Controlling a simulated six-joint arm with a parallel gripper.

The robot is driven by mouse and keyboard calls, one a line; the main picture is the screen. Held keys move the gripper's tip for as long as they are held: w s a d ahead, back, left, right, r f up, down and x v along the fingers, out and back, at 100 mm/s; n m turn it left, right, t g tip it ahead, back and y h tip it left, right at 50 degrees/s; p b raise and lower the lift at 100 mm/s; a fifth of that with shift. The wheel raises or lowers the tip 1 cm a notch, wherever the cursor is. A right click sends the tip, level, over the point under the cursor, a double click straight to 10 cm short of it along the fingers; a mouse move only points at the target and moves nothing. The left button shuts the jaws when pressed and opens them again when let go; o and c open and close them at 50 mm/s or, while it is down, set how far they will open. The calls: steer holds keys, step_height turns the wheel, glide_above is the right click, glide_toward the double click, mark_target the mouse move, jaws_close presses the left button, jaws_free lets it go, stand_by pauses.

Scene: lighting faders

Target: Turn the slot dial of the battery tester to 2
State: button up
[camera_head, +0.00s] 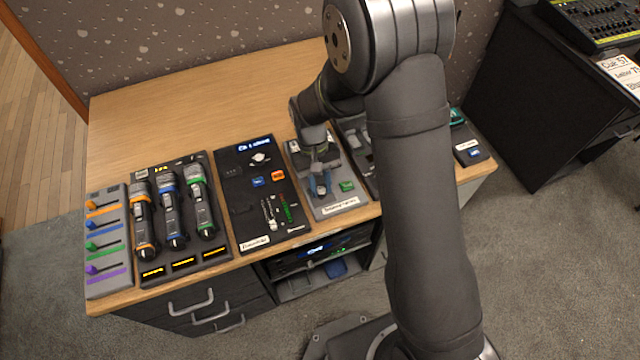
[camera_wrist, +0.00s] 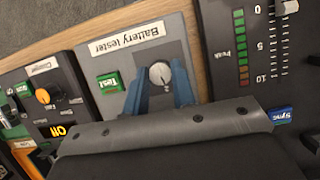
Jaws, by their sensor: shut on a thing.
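The battery tester (camera_head: 333,201) is a grey panel on the desk, with a "Battery tester" label along its front edge. In the wrist view its panel (camera_wrist: 97,66) carries a round pale dial (camera_wrist: 160,74) with a pointer mark and a green Test button (camera_wrist: 109,82). My gripper (camera_head: 321,186) is over this panel. In the wrist view its blue fingers (camera_wrist: 158,88) stand on both sides of the dial and are shut on it. The dial's numbers are hidden or too small to read.
Left of the tester is a dark panel (camera_head: 243,213) with a level meter and blue and orange buttons. Further left are a rack of microphones (camera_head: 150,265) and a panel of coloured faders (camera_head: 108,276). More panels stand close on the right. The desk's back left (camera_head: 180,110) is clear.

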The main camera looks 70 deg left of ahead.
steer(key=shift+w+m+g, duration=0.1)
steer(key=shift+m+g, duration=0.4)
steer(key=shift+m, duration=0.7)
steer(key=o, duration=1)
steer(key=v, duration=1.7)
steer(key=shift+r, duration=0.25)
steer(key=shift+w+f, duration=0.15)
steer(key=x, duration=1.7)
steer(key=shift+f, duration=0.1)
